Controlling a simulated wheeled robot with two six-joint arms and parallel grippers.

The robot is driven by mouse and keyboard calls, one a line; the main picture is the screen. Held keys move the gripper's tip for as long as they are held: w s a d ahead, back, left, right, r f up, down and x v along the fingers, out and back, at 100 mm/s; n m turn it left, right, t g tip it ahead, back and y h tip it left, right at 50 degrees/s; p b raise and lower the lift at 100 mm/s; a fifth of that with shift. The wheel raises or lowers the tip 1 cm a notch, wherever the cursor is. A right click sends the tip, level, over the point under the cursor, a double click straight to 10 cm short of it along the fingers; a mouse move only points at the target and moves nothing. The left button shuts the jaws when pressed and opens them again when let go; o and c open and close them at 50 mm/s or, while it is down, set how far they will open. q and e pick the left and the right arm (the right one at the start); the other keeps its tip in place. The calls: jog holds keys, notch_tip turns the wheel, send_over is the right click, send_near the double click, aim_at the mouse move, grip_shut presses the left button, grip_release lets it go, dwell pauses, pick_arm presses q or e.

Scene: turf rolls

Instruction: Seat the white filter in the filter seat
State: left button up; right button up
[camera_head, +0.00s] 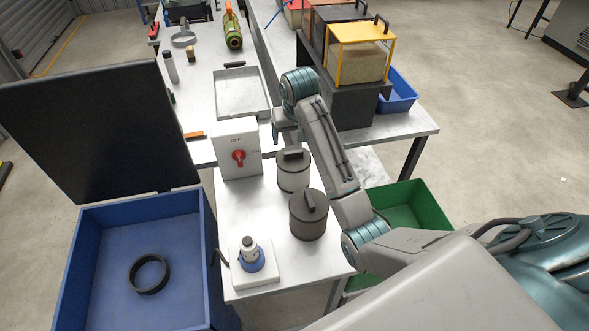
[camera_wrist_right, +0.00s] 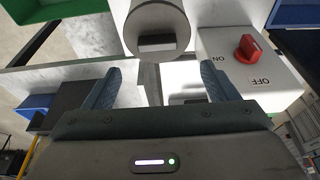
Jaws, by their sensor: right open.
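I cannot clearly pick out the white filter in either view. A white block (camera_head: 268,275) at the near end of the metal bench carries a blue ring (camera_head: 250,263) with a pale grey upright piece (camera_head: 249,246) in it; I cannot tell whether this is the filter seat. My right gripper (camera_head: 284,134) is beyond the two dark cylinders, beside the switch box, partly hidden by its own arm. In the right wrist view its two fingers (camera_wrist_right: 158,88) are apart with nothing between them. My left gripper is not in view.
Two dark handled cylinders (camera_head: 293,178) (camera_head: 308,222) stand on the bench; one shows ahead of the fingers in the wrist view (camera_wrist_right: 157,20). A white switch box (camera_head: 237,140) has a red knob. A blue bin (camera_head: 110,265) holds a black ring (camera_head: 149,273). A green bin (camera_head: 412,200) stands right.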

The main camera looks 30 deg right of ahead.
aim_at(294, 152)
jog(key=shift+p+x, duration=0.6)
jog(key=shift+x, duration=0.5)
jog(key=p+x, duration=0.3)
jog(key=x, duration=0.1)
jog(key=shift+s+d+f, duration=0.1)
jog(key=shift+d+f, duration=0.05)
jog(key=shift+f, duration=0.9)
jog(key=c, duration=1.6)
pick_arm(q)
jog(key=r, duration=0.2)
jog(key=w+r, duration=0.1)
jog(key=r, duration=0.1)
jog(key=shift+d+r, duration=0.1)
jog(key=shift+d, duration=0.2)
pick_arm(e)
jog(key=shift+w, duration=0.25)
jog(key=shift+d+r, duration=0.1)
jog(key=shift+r, duration=0.05)
